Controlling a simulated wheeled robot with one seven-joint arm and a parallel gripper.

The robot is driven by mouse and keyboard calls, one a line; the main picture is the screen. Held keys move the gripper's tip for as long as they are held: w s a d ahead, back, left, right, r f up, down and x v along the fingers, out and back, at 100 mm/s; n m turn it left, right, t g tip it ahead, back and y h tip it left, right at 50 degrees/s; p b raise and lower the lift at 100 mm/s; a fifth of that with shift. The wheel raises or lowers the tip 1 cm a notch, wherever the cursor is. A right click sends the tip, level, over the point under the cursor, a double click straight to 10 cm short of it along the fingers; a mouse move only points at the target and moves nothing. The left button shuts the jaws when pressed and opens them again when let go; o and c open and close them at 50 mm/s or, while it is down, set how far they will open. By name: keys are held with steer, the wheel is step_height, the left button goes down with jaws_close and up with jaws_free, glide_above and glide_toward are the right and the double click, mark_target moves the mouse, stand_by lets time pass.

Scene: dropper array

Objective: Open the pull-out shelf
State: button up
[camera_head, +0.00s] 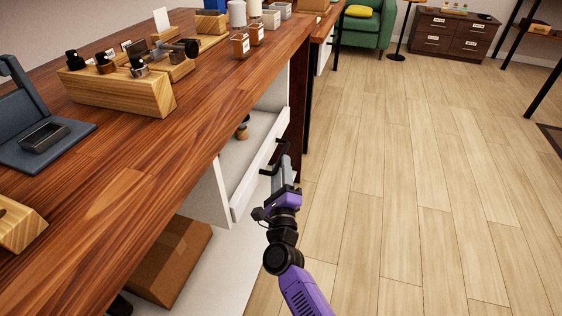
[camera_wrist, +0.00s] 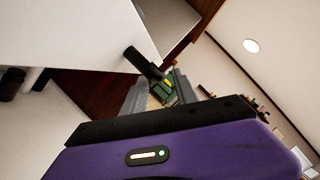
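The white pull-out shelf (camera_head: 262,128) is under the wooden counter. It stands partly out, and its inside shows past the counter edge. A small brown and black item (camera_head: 242,128) is inside. Its white front (camera_head: 247,187) carries a black handle (camera_head: 268,171). My gripper (camera_head: 281,166) is at the handle. In the wrist view, the black handle (camera_wrist: 142,62) reaches the space between my grey fingertips (camera_wrist: 164,80). The fingers stand apart, and a gap shows between the handle and the right finger. Contact with the handle is unclear.
The wooden counter (camera_head: 120,190) holds wooden racks (camera_head: 120,90), bottles and a grey stand (camera_head: 40,120). A cardboard box (camera_head: 172,258) sits below the shelf. The floor (camera_head: 420,180) to the right is clear. A green armchair (camera_head: 365,28) is far back.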

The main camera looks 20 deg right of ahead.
steer(key=shift+b+x, duration=0.45)
steer(key=shift+x, duration=1.45)
jaws_close()
